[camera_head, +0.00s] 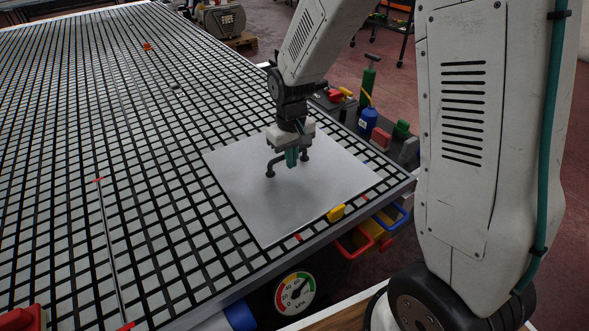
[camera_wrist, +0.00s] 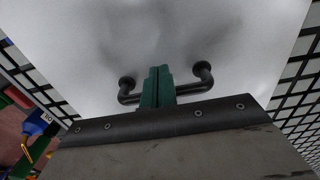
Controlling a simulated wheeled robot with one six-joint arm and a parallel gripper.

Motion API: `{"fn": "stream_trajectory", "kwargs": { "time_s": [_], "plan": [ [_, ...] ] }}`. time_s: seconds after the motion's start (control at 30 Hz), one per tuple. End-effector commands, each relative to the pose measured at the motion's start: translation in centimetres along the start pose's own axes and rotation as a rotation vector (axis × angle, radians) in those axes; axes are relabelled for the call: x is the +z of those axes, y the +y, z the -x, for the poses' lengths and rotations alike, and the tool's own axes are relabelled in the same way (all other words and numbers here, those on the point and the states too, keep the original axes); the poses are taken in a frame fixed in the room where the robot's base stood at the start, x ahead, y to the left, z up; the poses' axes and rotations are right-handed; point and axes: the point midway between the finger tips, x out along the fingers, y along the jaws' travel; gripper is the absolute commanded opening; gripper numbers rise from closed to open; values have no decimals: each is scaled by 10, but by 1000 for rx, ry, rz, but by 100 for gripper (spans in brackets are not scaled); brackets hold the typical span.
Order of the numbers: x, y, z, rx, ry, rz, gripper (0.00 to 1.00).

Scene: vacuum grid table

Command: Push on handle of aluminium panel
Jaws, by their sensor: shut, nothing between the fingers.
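The aluminium panel (camera_head: 312,203) is a flat silvery square lying on the gridded vacuum table (camera_head: 150,200) near its right front corner. It fills much of the wrist view (camera_wrist: 60,50). A dark bar handle (camera_head: 270,173) stands on the panel. In the wrist view the handle (camera_wrist: 195,88) is a U-shaped bar with two round feet. My gripper (camera_head: 291,160) points down over the panel, its green fingers shut together. In the wrist view the fingers (camera_wrist: 157,85) overlap the middle of the handle bar and hide it. I cannot tell whether they touch it.
A yellow block (camera_head: 336,213) sits at the panel's front edge. A pressure gauge (camera_head: 295,293) hangs below the table edge. Blue and green bottles (camera_head: 368,122) stand beyond the right edge. A small orange object (camera_head: 147,46) lies far back. Most of the grid is clear.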

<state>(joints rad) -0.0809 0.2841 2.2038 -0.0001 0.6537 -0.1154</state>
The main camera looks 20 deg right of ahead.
Motion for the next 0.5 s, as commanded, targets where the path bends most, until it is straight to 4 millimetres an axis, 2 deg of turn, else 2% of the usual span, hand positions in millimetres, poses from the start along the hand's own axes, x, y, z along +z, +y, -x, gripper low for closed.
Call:
{"fn": "stream_trajectory", "kwargs": {
  "time_s": [0.23,0.5],
  "plan": [
    [-2,0,2,1,9,0,0],
    [14,0,1,0,4,0,0]
  ]
}}
